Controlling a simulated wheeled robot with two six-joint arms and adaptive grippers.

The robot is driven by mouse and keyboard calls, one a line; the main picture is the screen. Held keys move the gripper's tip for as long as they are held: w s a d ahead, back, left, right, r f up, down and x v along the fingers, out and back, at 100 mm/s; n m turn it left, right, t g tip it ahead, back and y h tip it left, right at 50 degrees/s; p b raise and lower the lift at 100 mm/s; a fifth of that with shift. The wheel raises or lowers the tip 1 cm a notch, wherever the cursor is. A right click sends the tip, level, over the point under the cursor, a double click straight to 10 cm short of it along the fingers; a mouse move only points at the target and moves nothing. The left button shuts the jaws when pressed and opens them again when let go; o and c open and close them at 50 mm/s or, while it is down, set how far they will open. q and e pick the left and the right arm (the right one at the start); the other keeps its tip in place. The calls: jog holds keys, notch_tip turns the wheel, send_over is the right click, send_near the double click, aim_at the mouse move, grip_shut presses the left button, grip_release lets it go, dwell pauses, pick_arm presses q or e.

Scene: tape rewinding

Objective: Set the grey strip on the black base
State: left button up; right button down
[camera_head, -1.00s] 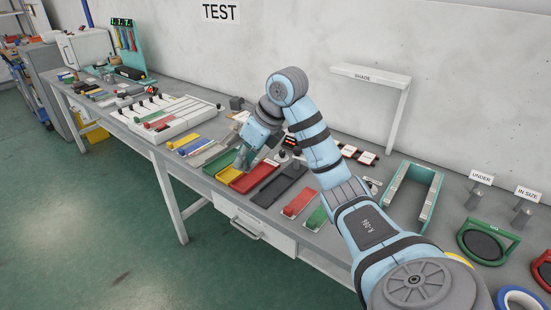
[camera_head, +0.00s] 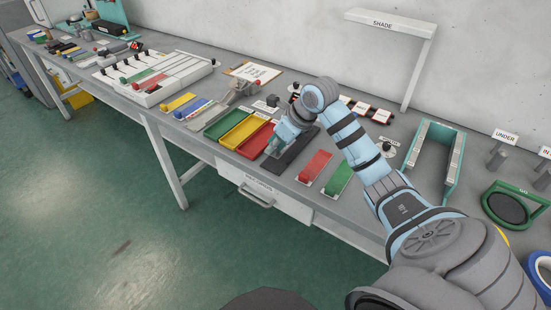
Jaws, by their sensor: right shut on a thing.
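The black base (camera_head: 291,158) is a long dark tray on the bench, between the red tray and a red strip. My right gripper (camera_head: 274,149) is low over the base's left side, pointing down. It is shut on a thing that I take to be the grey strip. The strip is mostly hidden by the fingers, and I cannot tell whether it touches the base. My left gripper is not in view.
Left of the base are the red tray (camera_head: 256,140), yellow tray (camera_head: 240,132) and green tray (camera_head: 222,123). Right of it lie a red strip (camera_head: 315,167) and a green strip (camera_head: 339,177). A teal frame (camera_head: 452,167) stands farther right. A white shelf marked SHADE (camera_head: 392,24) overhangs behind.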

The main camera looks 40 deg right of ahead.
aim_at(277, 155)
notch_tip(277, 155, down, 4)
jog(key=shift+f, duration=0.25)
jog(key=c, duration=1.6)
grip_release()
jog(key=shift+f, duration=0.1)
jog(key=v, duration=1.2)
jog(key=shift+a, duration=0.1)
